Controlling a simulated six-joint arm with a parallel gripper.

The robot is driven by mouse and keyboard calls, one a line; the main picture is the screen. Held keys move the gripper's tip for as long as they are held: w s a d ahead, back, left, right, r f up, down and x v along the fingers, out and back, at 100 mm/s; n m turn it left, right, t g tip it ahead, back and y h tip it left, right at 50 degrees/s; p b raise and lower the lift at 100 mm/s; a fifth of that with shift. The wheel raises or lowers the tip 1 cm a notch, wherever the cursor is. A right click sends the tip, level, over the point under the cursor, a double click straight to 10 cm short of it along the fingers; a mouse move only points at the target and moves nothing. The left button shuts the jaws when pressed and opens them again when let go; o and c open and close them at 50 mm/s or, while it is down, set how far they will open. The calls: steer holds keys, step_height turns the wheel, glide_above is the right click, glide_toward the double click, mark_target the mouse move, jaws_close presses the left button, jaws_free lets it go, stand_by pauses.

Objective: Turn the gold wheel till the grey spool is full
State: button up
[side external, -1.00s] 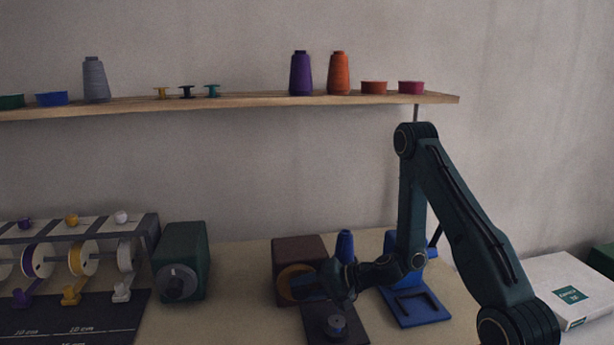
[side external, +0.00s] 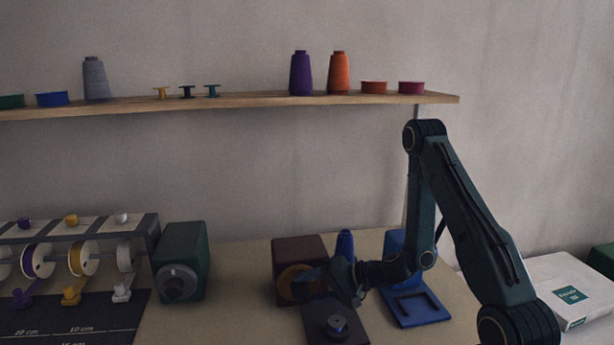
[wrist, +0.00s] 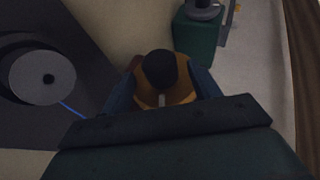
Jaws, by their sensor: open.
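The gold wheel (side external: 287,285) is on the front of a dark brown box (side external: 298,250), partly hidden behind my gripper. In the wrist view the gold wheel (wrist: 178,91) shows between my two blue fingers, with a dark round knob (wrist: 160,66) in front of it. My gripper (side external: 318,277) is open at the wheel; I cannot tell whether a finger touches it. The grey spool (side external: 337,325) sits on a dark plate in front of the box. In the wrist view the spool's grey disc (wrist: 38,78) faces me, with a blue thread beside it. How full it is cannot be seen.
A blue cone (side external: 345,246) stands behind my gripper, and a blue stand (side external: 415,308) is to its right. A green box with a grey dial (side external: 182,262) and a rack of spools (side external: 85,245) are at left. A shelf (side external: 250,101) with cones hangs above.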

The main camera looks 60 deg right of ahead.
steer(key=shift+s+d+r, duration=0.15)
steer(key=shift+s+r, duration=0.35)
steer(key=shift+r, duration=0.05)
step_height(320, 180, up, 6)
steer(key=shift+r, duration=0.2)
stand_by(0.5)
